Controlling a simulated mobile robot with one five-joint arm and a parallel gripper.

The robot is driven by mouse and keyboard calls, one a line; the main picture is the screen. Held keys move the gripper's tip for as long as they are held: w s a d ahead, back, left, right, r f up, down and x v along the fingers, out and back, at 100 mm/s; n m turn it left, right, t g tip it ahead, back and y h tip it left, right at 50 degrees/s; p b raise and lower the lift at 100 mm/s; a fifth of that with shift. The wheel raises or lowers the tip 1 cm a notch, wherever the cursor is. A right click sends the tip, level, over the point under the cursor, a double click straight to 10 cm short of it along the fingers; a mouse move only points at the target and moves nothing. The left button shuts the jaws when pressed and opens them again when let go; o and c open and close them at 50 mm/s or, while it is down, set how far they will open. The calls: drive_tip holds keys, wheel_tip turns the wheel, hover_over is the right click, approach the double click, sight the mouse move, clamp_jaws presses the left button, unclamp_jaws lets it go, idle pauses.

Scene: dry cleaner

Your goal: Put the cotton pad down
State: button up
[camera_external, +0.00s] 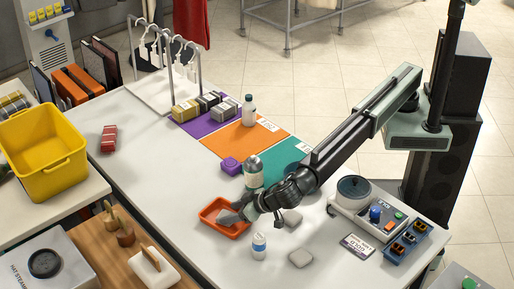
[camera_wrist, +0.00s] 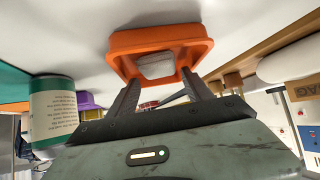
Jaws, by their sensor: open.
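A small orange tray (camera_external: 206,212) stands on the white table, left of the jar. A whitish cotton pad (camera_wrist: 156,66) lies in the tray (camera_wrist: 118,40) in the wrist view. In the external view my gripper (camera_external: 232,214) reaches into the tray from the right and mostly hides that pad. In the wrist view my gripper (camera_wrist: 160,84) is open, one dark finger to each side below the pad. I see no finger closed on it. Two more pale pads, one nearer (camera_external: 292,218) and one at the front (camera_external: 300,258), lie on the table right of the tray.
A labelled jar (camera_external: 254,173) stands close behind my gripper, and a small white bottle (camera_external: 259,246) in front of it. A purple block (camera_external: 231,166) sits farther back. A control box with a round pot (camera_external: 354,188) stands to the right.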

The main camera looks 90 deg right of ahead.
drive_tip(key=p+v, duration=0.4)
drive_tip(key=v, duration=0.5)
